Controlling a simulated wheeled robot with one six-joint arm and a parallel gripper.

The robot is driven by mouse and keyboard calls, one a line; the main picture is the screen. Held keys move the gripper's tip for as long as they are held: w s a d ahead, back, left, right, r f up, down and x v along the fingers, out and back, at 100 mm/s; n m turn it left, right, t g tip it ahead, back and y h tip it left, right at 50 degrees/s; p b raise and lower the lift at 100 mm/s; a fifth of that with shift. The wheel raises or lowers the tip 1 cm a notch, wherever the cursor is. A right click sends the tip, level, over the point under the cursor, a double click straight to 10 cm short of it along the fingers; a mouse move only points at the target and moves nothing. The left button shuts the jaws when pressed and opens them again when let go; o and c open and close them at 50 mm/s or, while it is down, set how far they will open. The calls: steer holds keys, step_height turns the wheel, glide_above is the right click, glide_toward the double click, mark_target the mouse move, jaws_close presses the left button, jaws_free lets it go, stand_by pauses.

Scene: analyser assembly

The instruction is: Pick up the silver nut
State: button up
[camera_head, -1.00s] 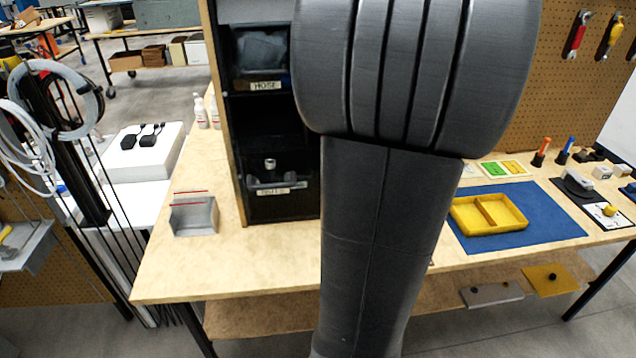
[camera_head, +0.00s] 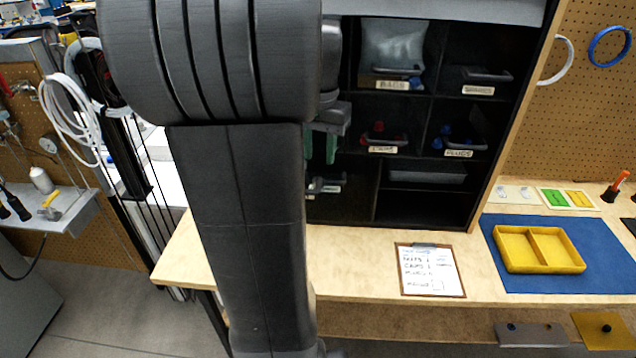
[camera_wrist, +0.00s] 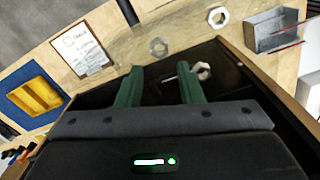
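My gripper (camera_wrist: 160,70) is open, its two green fingers apart with no nut between them. In the head view my gripper (camera_head: 320,158) is at the left part of the black shelf, pointing down. In the wrist view a silver nut (camera_wrist: 203,70) shows just right of the right finger, partly covered by it, over the dark bin area. Two more silver nuts show on the wooden surface beyond, one near the middle (camera_wrist: 158,47) and one farther off (camera_wrist: 218,17). No nut shows in the head view now; my arm covers part of the shelf.
The black shelf (camera_head: 423,207) has labelled compartments with bins close around my gripper. On the bench are a clipboard (camera_head: 430,270), a yellow tray (camera_head: 541,268) on a blue mat (camera_head: 500,240), and a grey metal holder (camera_wrist: 270,32). Bench around the clipboard is clear.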

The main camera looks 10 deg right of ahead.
steer(key=shift+s+a+f, duration=0.1)
steer(key=shift+f, duration=1.45)
steer(key=shift+s+f, duration=0.1)
steer(key=shift+f, duration=1.4)
jaws_close()
